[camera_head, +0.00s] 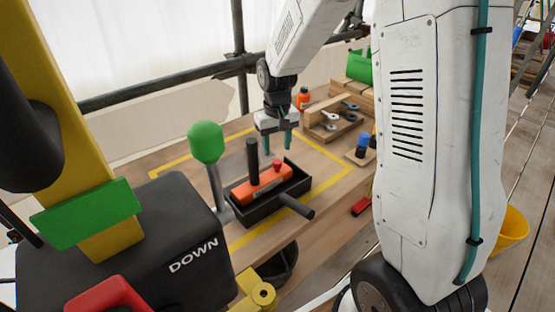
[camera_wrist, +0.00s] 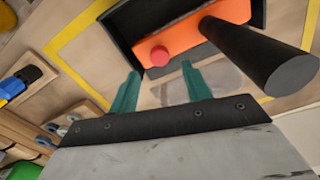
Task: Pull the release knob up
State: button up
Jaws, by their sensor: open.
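A small red knob (camera_head: 276,164) sits on the top of an orange block (camera_head: 262,185), which lies in a black tray (camera_head: 240,197). The wrist view shows the knob (camera_wrist: 159,56) ahead of and between my fingertips. I cannot tell for certain that it is the release knob. My gripper (camera_head: 277,146) is open and empty, its teal fingers (camera_wrist: 160,75) pointing down above the block's far side. The fingers look apart from the knob. A black upright post (camera_head: 252,160) stands on the block to the left of the knob; it also shows large in the wrist view (camera_wrist: 265,55).
A green ball-topped lever (camera_head: 206,142) stands left of the tray. A black handle (camera_head: 296,206) sticks out at the tray's front. A wooden rack (camera_head: 335,120) and an orange bottle (camera_head: 303,98) are behind, to the right. Yellow tape (camera_head: 325,185) outlines the work area.

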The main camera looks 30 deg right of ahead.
aim_at(277, 161)
notch_tip(277, 161, down, 6)
jog(key=shift+r, duration=0.1)
